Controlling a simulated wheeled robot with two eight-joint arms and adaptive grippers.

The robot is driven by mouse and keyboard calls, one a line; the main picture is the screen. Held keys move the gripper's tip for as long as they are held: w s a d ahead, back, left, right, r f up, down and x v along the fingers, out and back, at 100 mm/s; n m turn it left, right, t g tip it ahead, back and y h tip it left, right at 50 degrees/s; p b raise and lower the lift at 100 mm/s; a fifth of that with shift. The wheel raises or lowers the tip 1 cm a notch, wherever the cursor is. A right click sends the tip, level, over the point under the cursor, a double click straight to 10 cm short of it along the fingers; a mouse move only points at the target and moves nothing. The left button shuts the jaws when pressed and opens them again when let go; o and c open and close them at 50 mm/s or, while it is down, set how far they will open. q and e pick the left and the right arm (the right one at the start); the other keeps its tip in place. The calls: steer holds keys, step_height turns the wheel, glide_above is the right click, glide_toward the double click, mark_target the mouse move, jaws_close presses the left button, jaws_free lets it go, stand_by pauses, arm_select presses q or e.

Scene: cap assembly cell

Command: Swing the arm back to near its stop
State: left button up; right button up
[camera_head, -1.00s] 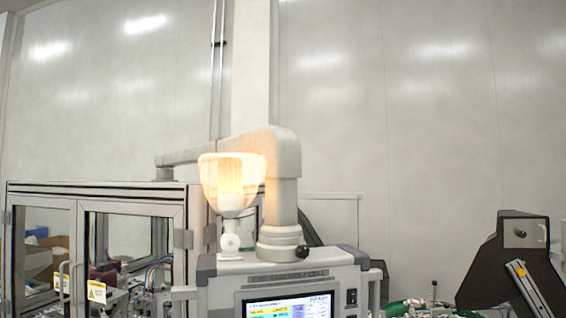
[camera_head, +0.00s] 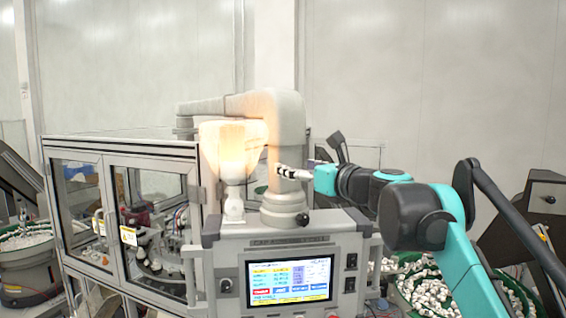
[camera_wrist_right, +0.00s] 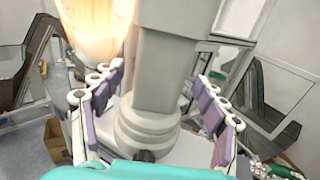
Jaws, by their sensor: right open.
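The grey swing arm (camera_head: 289,125) runs from the back of the cell to a thick upright post that meets the top of the control panel (camera_head: 239,286) at a round collar (camera_head: 284,207). My right gripper (camera_head: 287,172) reaches in from the right beside this post in the head view. In the right wrist view my right gripper (camera_wrist_right: 160,82) is open, with one purple-padded finger on each side of the post (camera_wrist_right: 172,75). Gaps show between the pads and the post, though contact deeper in is hard to judge. My left gripper is out of view.
A glowing lamp (camera_head: 232,148) stands close left of the post. The glass-doored enclosure (camera_head: 150,235) fills the left. Bowls of white caps stand at the far left (camera_head: 28,240) and lower right (camera_head: 432,285). Open air lies above the arm.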

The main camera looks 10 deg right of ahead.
steer(key=p+x, duration=0.1)
steer(key=x, duration=0.5)
steer(key=shift+w+f, duration=0.1)
steer(key=shift+w, duration=0.25)
steer(key=shift+s+d, duration=0.1)
